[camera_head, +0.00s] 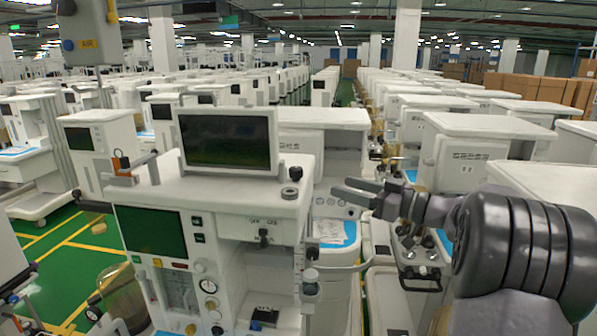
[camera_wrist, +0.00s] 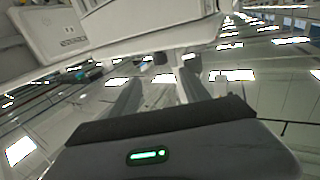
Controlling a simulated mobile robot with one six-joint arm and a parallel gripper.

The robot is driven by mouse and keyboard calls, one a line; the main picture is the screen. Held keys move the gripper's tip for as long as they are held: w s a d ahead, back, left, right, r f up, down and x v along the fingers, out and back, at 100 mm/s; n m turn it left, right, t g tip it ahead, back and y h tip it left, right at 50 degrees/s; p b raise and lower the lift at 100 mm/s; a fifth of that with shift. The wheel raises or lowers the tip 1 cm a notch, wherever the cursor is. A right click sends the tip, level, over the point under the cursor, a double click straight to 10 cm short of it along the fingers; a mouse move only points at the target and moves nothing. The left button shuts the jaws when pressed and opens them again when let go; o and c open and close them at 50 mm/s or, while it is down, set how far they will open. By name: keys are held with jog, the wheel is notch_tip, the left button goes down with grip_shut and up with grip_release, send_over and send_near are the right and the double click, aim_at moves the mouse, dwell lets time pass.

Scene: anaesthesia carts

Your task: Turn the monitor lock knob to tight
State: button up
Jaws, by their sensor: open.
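The monitor (camera_head: 228,138) stands on top of the nearest white anaesthesia cart (camera_head: 205,185), its dark screen facing me. In the wrist view a small dark piece (camera_wrist: 160,58), perhaps the knob, shows beyond and between the two fingers (camera_wrist: 158,88).
Below the cart top are a green-black screen (camera_head: 150,230), gauges and a flowmeter panel. Another white cart (camera_head: 480,140) stands at the right, behind my arm. Rows of carts fill the hall behind. A green floor strip with yellow lines shows at the left.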

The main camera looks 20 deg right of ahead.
aim_at(300, 175)
jog(key=p+x, duration=0.2)
jog(key=x, duration=1.1)
grip_shut()
jog(key=f+h+b, duration=0.1)
jog(key=b, duration=0.4)
jog(key=shift+a+f+m+t, duration=0.15)
jog(key=shift+m+t, duration=0.15)
jog(key=h+b, duration=0.1)
jog(key=b, duration=0.1)
jog(key=shift+s+m+b, duration=0.1)
jog(key=shift+m+b, duration=0.2)
jog(key=shift+b, duration=0.05)
jog(key=m+h+b, duration=0.1)
jog(key=b, duration=0.2)
jog(key=shift+a+t+h+b, duration=0.2)
jog(key=shift+t+h+b, duration=0.1)
jog(key=shift+t+b, duration=0.1)
jog(key=shift+r+m+h+b, duration=0.35)
jog(key=shift+m+h+b, duration=0.05)
jog(key=shift+b, duration=0.2)
jog(key=shift+r, duration=0.2)
